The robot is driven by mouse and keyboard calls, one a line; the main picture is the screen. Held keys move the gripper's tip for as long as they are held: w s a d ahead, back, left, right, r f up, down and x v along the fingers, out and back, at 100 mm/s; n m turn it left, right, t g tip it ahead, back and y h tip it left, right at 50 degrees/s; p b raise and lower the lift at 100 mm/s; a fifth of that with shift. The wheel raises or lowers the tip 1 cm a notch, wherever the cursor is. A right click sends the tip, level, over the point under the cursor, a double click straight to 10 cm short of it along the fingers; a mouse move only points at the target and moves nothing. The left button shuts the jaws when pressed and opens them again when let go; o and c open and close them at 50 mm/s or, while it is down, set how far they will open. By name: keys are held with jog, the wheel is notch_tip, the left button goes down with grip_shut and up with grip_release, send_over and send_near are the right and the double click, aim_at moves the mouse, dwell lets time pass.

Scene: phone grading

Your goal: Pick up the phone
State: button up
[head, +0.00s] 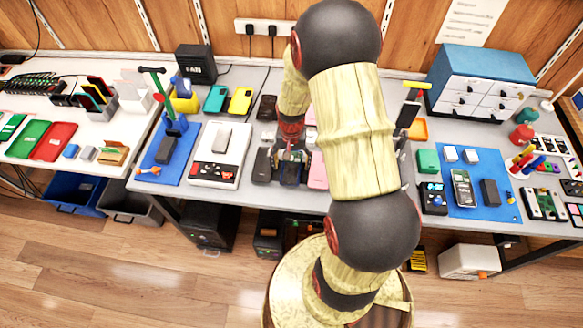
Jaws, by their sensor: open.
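My gripper (291,157) is in the middle of the table, partly hidden behind my arm in the head view. It is open, close to a dark phone (290,174) with a bluish face at the table's front. I cannot tell whether its fingers touch that phone. Another dark phone (262,166) lies just to the left, and a pink phone (317,177) lies to the right, partly covered by my arm. A black phone (267,108) lies farther back. A phone (463,188) with a lit screen lies on the right blue mat (485,209).
A white tray-like device (205,176) and a left blue mat (168,174) with a stand are left of my gripper. Teal (215,98) and yellow (240,101) cases lie behind. A blue-topped drawer cabinet (481,80) stands back right. My arm hides the table's centre.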

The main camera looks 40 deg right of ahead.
jog(key=shift+c, duration=1)
jog(key=c, duration=1.1)
